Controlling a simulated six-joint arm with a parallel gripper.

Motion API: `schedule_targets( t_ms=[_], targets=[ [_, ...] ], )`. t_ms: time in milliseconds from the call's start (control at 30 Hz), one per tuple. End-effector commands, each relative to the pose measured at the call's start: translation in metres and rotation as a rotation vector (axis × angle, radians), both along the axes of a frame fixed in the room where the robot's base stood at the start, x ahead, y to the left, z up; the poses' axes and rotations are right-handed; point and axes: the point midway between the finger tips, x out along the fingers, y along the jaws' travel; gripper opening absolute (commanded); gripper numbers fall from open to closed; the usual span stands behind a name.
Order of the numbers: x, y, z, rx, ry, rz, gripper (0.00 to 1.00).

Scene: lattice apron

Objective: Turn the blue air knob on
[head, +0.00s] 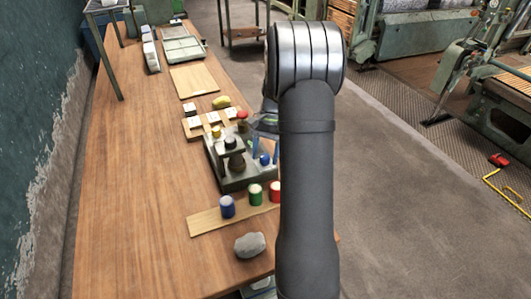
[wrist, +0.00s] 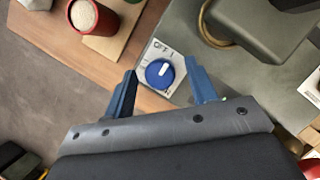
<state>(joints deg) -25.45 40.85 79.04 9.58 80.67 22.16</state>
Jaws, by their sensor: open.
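The blue air knob (wrist: 159,73) is round with a pale pointer mark, on a light plate lettered "OFF" and "I" in the wrist view. The pointer slants toward the upper right of that picture. I cannot tell whether the fingertips are down at the knob's height. In the head view my arm hides much of the gripper.
Blue (head: 227,208), green (head: 255,196) and red (head: 275,192) cups stand on a wooden strip (head: 205,223) in front of the fixture. A grey stone (head: 250,245) lies nearer. Dark posts rise from the fixture beside the knob. The table's left side is clear.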

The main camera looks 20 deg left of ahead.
Motion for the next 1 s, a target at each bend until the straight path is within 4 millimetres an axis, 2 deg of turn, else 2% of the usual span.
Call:
schedule_targets(
  t_ms=[133, 367, 667, 1000],
  targets=[
    [0.0000, 0.0000, 0.0001, 0.000, 0.000, 0.000, 0.52],
    [0.0002, -0.0001, 0.0004, 0.000, 0.000, 0.000, 0.07],
    [0.0001, 0.0002, 0.0003, -0.001, 0.001, 0.036, 0.07],
    [0.0002, 0.0020, 0.0003, -0.001, 0.001, 0.246, 0.07]
  ],
)
